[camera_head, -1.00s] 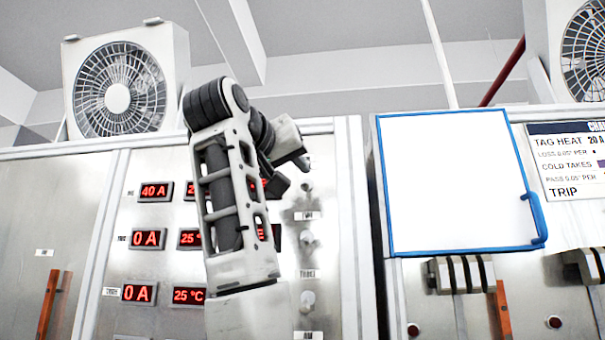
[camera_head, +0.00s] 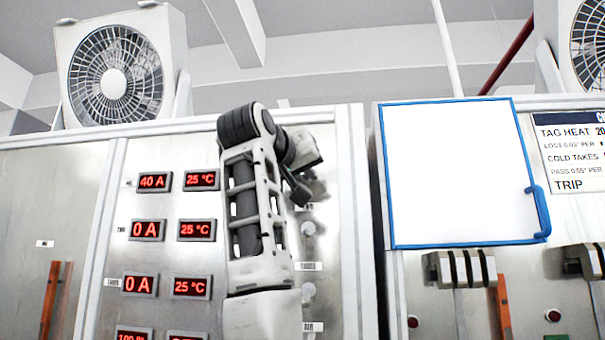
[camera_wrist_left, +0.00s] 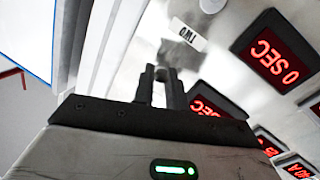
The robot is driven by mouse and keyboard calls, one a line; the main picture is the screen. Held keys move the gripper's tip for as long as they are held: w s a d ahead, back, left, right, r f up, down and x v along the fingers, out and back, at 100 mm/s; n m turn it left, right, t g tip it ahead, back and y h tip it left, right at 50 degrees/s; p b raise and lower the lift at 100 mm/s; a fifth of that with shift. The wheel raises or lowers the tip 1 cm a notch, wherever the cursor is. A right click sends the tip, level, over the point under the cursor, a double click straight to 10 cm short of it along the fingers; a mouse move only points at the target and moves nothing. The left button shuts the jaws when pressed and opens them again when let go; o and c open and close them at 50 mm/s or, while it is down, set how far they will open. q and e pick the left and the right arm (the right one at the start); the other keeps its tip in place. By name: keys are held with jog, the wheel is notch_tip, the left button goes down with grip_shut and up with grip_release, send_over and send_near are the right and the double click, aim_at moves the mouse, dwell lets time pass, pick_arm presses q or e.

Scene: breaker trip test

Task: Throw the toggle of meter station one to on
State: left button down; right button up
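My left gripper (camera_head: 299,192) is at the upper right of the metal panel, by the top of the toggle column. In the left wrist view its two dark fingers (camera_wrist_left: 160,88) are close together, with nothing visible between them. The toggle of station one is not visible and seems hidden behind the gripper. The station one readouts (camera_head: 154,182) show 40 A and 25 °C. Below the gripper is a pale toggle (camera_head: 308,229), probably station two's; the TWO label (camera_wrist_left: 188,34) shows upside down in the left wrist view. I cannot tell whether the fingers touch the panel.
Another toggle (camera_head: 308,290) sits lower in the column. More red readouts (camera_head: 140,285) line the panel's left. A blue-framed white board (camera_head: 460,175) stands right of the panel's edge post (camera_head: 355,220). A fan (camera_head: 115,75) stands on top at the left.

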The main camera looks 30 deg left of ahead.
pick_arm(q)
jog(key=shift+s+r+n+g+h, duration=0.1)
jog(key=shift+r+n+g+h, duration=0.15)
jog(key=shift+r+g, duration=0.45)
jog(key=shift+s+r+n+g+h, duration=0.15)
jog(key=shift+r+g+h, duration=0.15)
jog(key=shift+g, duration=0.8)
jog(key=shift+w, duration=0.1)
jog(key=c, duration=1.4)
grip_release()
jog(key=b+v, duration=0.1)
jog(key=v, duration=1.5)
jog(key=shift+r, duration=0.2)
jog(key=shift+w, duration=0.1)
